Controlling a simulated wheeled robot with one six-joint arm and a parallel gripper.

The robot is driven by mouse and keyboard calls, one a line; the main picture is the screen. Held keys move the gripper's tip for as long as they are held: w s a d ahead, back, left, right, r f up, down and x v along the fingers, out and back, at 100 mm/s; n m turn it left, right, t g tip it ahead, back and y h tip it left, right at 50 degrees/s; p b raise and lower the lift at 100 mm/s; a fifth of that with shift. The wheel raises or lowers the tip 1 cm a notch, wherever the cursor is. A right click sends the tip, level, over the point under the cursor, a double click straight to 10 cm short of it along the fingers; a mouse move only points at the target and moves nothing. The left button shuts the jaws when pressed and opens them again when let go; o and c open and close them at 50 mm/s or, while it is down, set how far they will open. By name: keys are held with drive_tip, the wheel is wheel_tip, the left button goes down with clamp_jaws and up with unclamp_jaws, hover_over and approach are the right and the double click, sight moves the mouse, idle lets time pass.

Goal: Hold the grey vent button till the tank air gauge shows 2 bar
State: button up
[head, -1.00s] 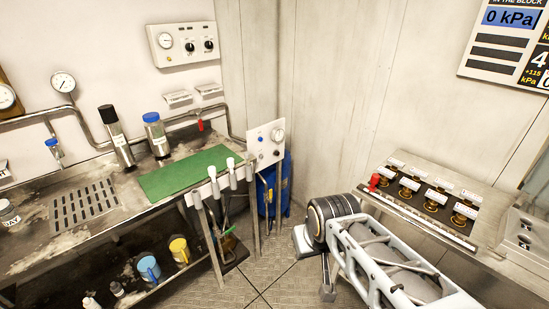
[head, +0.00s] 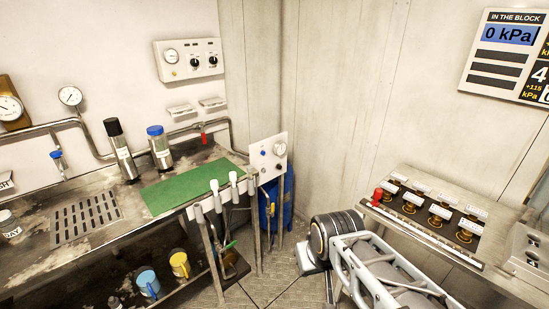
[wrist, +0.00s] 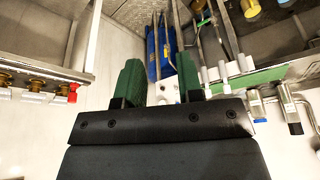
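A white panel (head: 267,158) with a small round gauge (head: 279,149) stands at the right end of the bench, in front of a blue tank (head: 284,200). A small blue button (head: 263,153) shows left of the gauge. I cannot make out a grey button or read the gauge at this size. In the wrist view, my gripper (wrist: 160,78) has two green fingers spread wide with nothing between them. The white panel (wrist: 167,90) shows beyond the gap, with the blue tank (wrist: 158,50) above it. In the head view my gripper is hidden; my arm shows at lower right.
The steel bench with a green mat (head: 190,178) runs along the left, with white-handled taps (head: 233,180) at its front edge. A console (head: 435,212) with brass knobs and a red knob (head: 378,194) stands right. Floor between is narrow.

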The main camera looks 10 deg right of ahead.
clamp_jaws()
idle(1.4)
